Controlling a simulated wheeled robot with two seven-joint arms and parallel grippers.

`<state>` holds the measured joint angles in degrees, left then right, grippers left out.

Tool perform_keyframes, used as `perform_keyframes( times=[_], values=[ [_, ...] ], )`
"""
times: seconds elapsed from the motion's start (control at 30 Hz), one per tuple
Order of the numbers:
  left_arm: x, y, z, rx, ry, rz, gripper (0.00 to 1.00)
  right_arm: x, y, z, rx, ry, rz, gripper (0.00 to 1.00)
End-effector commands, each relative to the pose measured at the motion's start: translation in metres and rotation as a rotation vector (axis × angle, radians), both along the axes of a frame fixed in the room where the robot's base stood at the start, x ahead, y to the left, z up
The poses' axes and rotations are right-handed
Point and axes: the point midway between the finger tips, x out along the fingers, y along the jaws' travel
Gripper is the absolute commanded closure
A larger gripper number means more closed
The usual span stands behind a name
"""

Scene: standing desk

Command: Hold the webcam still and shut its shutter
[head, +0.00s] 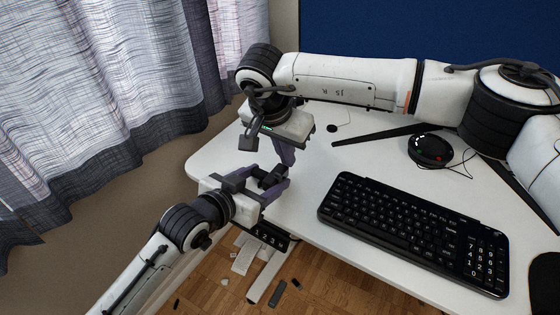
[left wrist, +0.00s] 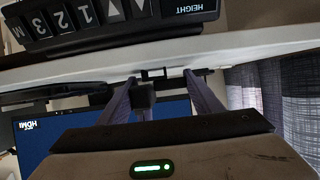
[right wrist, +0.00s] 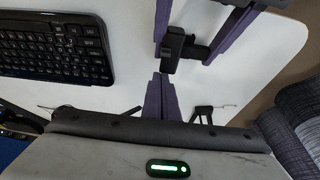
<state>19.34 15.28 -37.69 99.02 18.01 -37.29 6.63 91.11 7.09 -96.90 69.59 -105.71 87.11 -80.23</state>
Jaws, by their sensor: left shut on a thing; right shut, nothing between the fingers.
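The small black webcam (head: 269,179) is between the two purple fingers of my left gripper (head: 276,181), at the desk's left front edge. In the right wrist view the webcam (right wrist: 176,47) is a dark upright block, with the left fingers on both sides. In the left wrist view it is a dark shape (left wrist: 146,96) between the fingers. My right gripper (head: 287,161) points down just behind the webcam. Its fingers (right wrist: 160,80) are together and empty, close to the webcam; I cannot tell whether they touch it. The shutter is too small to make out.
A black keyboard (head: 410,232) lies on the white desk (head: 310,225) to the right. A round black device (head: 430,150) with cables and dark stand legs lie behind it. A height control panel (head: 268,236) hangs under the front edge. Curtains (head: 110,90) hang at left.

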Motion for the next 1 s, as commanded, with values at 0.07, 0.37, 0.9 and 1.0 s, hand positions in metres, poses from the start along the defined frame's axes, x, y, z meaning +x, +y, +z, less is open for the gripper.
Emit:
perform_keyframes(
  times=[0.07, 0.37, 0.9, 1.0],
  values=[
    [0.000, 0.000, 0.000, 0.001, 0.001, 0.000, 0.66, 0.006, -0.003, 0.012, 0.001, -0.006, 0.002, 1.00],
    [0.000, 0.000, -0.001, 0.002, 0.001, 0.000, 0.66, -0.013, 0.010, 0.073, -0.001, -0.007, 0.001, 1.00],
    [0.000, 0.000, -0.001, 0.001, 0.000, 0.000, 0.66, -0.020, 0.014, 0.095, -0.002, -0.003, -0.001, 1.00],
    [0.000, 0.000, -0.001, 0.002, 0.001, 0.000, 0.66, -0.020, 0.014, 0.095, -0.002, -0.004, -0.002, 1.00]
  ],
)
